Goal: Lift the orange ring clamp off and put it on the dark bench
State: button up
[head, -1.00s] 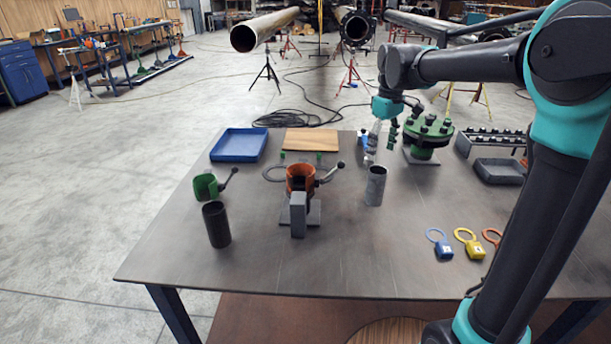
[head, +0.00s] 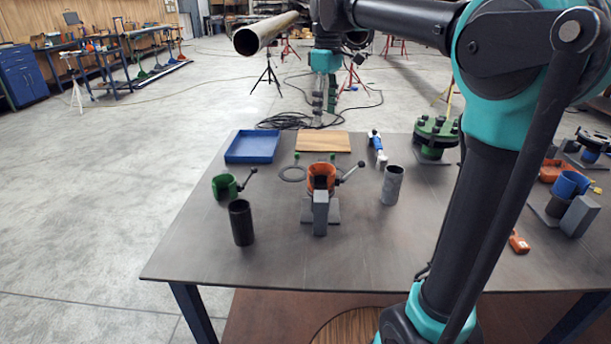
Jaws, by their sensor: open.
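The orange ring clamp (head: 321,174) sits on a grey stand (head: 320,212) near the middle of the dark bench (head: 265,258). Its lever handle (head: 351,171) sticks out to the right. The grey upright block of the stand hides part of the clamp's front. My gripper (head: 325,103) points down and shows above the clamp in the picture, over the bench's far edge. It is open and empty, apart from the clamp. Its exact height and depth are hard to tell.
A green clamp (head: 225,187) and a black pipe (head: 241,223) stand left, a grey pipe (head: 392,186) right. A blue tray (head: 252,147), wooden board (head: 324,141) and green flange (head: 435,135) are at the back. The front left bench is clear.

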send_over(326, 161)
jog(key=f, duration=0.7)
jog(key=a+f, duration=0.1)
jog(key=f, duration=0.3)
jog(key=shift+s+f, duration=0.2)
jog(key=shift+s, duration=0.1)
jog(key=f, duration=0.3)
jog(key=d+f, duration=0.1)
jog(key=shift+w+f, duration=0.15)
jog(key=shift+w, duration=0.1)
jog(key=shift+f, duration=0.65)
jog(key=shift+c, duration=0.4)
grip_shut()
